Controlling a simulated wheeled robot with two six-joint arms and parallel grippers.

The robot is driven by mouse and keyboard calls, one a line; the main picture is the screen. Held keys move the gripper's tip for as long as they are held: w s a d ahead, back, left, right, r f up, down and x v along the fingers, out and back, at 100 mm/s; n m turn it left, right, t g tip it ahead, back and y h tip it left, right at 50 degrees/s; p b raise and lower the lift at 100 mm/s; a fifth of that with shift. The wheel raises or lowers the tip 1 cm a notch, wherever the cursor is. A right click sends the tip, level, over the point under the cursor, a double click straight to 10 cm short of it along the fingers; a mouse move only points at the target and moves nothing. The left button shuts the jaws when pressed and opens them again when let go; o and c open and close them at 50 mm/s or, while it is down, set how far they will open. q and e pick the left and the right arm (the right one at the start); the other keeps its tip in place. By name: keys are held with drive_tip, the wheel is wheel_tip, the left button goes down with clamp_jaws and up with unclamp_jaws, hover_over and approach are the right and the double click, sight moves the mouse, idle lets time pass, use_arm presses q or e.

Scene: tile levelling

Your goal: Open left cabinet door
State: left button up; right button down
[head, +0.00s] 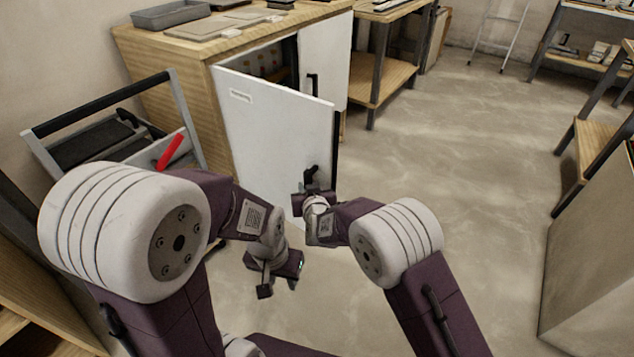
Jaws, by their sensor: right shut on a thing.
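The wooden cabinet (185,70) stands at the upper left. Its white left door (270,120) is swung well outward from its left side, and part of the dark interior (275,62) shows behind it. The white right door (325,55) with a black handle (313,84) looks closed. My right gripper (306,188) is at the free edge of the left door, shut on its black handle (312,172); the fingers are partly hidden by the wrist. My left gripper (279,288) hangs lower, in front of the door, with its fingers apart and empty.
A cart (100,125) with a red-handled item (170,150) stands left of the cabinet. Trays and boards lie on the cabinet top. A wooden shelf table (385,78) stands to its right. The grey floor (470,170) to the right is clear.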

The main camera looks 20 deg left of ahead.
drive_tip(key=shift+s+a+r, duration=0.2)
drive_tip(key=shift+a+r, duration=0.15)
drive_tip(key=shift+a, duration=0.05)
drive_tip(key=c, duration=1.5)
unclamp_jaws()
drive_tip(key=shift+o, duration=0.9)
drive_tip(key=shift+a+f, duration=0.2)
drive_tip(key=shift+d, duration=0.1)
drive_tip(key=shift+d, duration=0.1)
drive_tip(key=p+v, duration=0.3)
drive_tip(key=v, duration=0.6)
drive_tip(key=shift+p, duration=0.3)
